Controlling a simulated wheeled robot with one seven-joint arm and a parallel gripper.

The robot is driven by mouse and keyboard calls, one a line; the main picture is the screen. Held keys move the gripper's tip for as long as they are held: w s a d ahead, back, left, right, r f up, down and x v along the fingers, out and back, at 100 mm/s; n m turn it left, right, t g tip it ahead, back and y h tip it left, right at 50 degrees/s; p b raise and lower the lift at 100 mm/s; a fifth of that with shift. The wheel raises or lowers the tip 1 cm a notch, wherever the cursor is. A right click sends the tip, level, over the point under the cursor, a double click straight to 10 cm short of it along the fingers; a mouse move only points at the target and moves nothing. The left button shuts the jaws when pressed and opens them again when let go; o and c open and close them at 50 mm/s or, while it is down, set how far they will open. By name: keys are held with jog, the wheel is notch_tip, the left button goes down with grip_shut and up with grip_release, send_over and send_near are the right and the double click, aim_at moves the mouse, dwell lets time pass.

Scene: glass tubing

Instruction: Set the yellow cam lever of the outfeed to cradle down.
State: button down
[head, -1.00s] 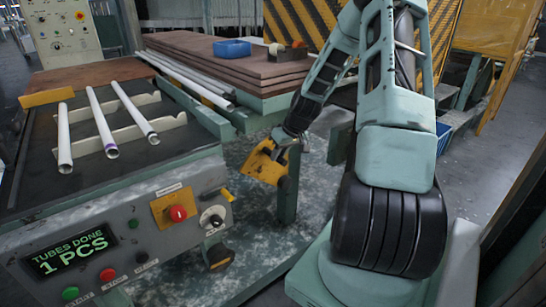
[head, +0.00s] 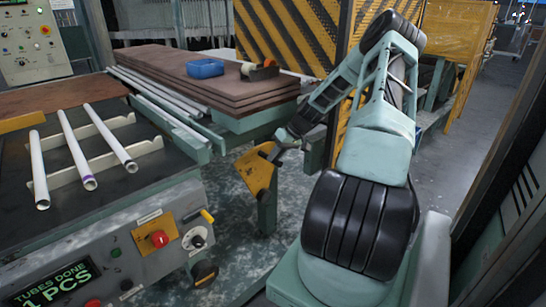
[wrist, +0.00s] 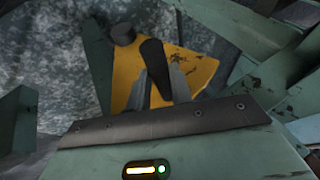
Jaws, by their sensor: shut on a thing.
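The yellow cam lever (head: 256,172) is a roughly triangular yellow plate beside a green post, right of the control panel in the head view. In the wrist view, the yellow plate (wrist: 205,70) carries a dark handle (wrist: 153,58) and a short dark cylinder. My gripper (wrist: 163,86) is shut on the dark handle, with a grey finger on each side of it. In the head view my gripper (head: 281,142) is small and reaches the lever from the upper right. The fingertip contact is partly hidden.
White glass tubes (head: 76,147) lie across pale notched rails on the left table. The grey control panel (head: 125,245) has a red knob and a display, partly cut off. A brown sheet stack (head: 180,68) with a blue tray (head: 206,67) stands behind. Green frame parts surround the lever closely.

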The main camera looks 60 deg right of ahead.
jog(key=shift+s+f, duration=0.15)
jog(key=shift+f, duration=0.05)
jog(key=c, duration=1.3)
grip_release()
jog(key=shift+d, duration=0.1)
jog(key=shift+o, duration=0.2)
jog(key=shift+r, duration=0.15)
jog(key=v, duration=1.7)
jog(key=shift+b, duration=0.3)
jog(key=shift+d, duration=0.1)
